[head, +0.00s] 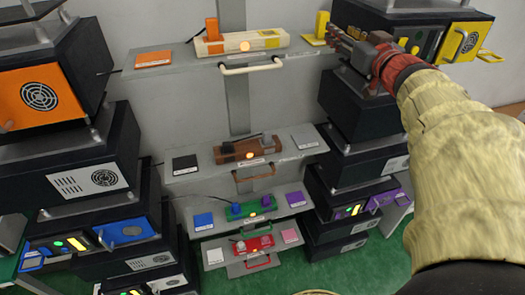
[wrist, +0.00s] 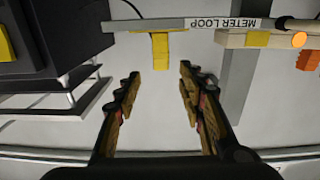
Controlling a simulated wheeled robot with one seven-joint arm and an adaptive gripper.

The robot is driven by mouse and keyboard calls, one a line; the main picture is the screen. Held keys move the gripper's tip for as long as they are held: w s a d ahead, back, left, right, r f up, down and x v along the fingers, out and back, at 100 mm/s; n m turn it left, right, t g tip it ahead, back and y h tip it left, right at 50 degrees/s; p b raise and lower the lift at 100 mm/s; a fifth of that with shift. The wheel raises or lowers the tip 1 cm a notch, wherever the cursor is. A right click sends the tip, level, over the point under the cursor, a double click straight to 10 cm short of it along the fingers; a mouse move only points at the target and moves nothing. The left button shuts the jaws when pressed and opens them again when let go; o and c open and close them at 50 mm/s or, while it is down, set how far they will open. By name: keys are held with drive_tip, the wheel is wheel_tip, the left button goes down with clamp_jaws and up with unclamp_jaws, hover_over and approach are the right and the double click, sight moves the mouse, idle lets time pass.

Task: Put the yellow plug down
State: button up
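The yellow plug (head: 322,25) stands upright on a yellow pad (head: 311,40) at the right end of the top shelf. In the wrist view, which looks upside down, the plug (wrist: 161,52) shows beyond my fingertips, lined up with the gap between them. My gripper (head: 336,37) comes in from the right at about the plug's height. The wrist view shows the two fingers (wrist: 159,76) spread apart with nothing between them. The plug appears clear of both fingers.
A pale wooden block (head: 243,43) with an orange plug (head: 212,29) sits left on the same shelf, above a cream handle (head: 252,66). A dark cabinet with a yellow door (head: 463,42) stands right, close to my gripper. Lower shelves hold brown, green and red fixtures.

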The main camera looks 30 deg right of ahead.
drive_tip(key=s+a+f+n+g+y, duration=0.1)
drive_tip(key=s+a+f+g, duration=0.3)
drive_tip(key=a+f, duration=0.5)
drive_tip(key=s+a+f+n+g+y, duration=0.1)
drive_tip(key=s+a+f+g, duration=0.3)
drive_tip(key=s+a+f, duration=0.4)
drive_tip(key=s+a+f+n+g+y, duration=0.1)
drive_tip(key=s+a+f, duration=0.6)
drive_tip(key=a, duration=1)
wheel_tip(320, 180, down, 4)
drive_tip(key=g+y, duration=0.1)
drive_tip(key=g, duration=0.1)
drive_tip(key=shift+r+g+y, duration=0.15)
drive_tip(key=shift+g+y, duration=0.15)
drive_tip(key=shift+g, duration=0.1)
drive_tip(key=shift+d, duration=0.1)
wheel_tip(320, 180, down, 22)
drive_tip(key=b, duration=2.1)
drive_tip(key=shift+r+b, duration=0.15)
drive_tip(key=shift+b, duration=0.25)
drive_tip(key=shift+c, duration=0.2)
